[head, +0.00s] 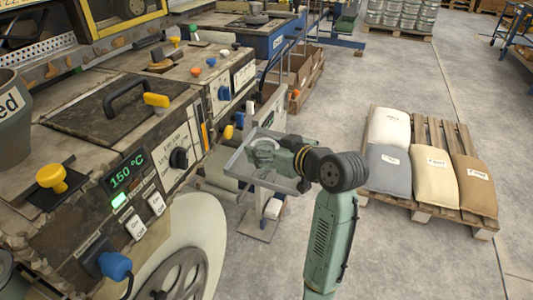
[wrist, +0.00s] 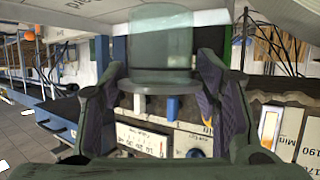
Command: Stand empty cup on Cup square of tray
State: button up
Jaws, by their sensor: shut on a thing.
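A clear, pale glass-like cup (wrist: 162,40) stands between the two fingers of my gripper (wrist: 160,72) in the wrist view. A wider ring shows at its lower end in that view. In the head view the cup (head: 263,152) shows faintly above the grey tray (head: 240,172), with my gripper (head: 279,150) over the tray's right part. The gripper is shut on the cup. I cannot tell whether the cup touches the tray. The tray's squares and their labels cannot be read in the head view, as the gripper and cup cover part of it.
The machine with a 150 °C display (head: 126,173) and several knobs fills the left. A grey container (head: 14,125) stands at the far left edge. A pallet (head: 425,207) with several sacks is on the right. The floor between is clear.

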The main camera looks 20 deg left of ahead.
jog(key=shift+f, duration=1.25)
jog(key=shift+f, duration=0.2)
jog(key=o, duration=1.2)
jog(key=shift+c, duration=0.2)
jog(key=shift+r, duration=0.1)
jog(key=shift+d+r, duration=0.1)
jog(key=shift+r, duration=0.15)
jog(key=b+v, duration=0.1)
jog(key=v, duration=1.1)
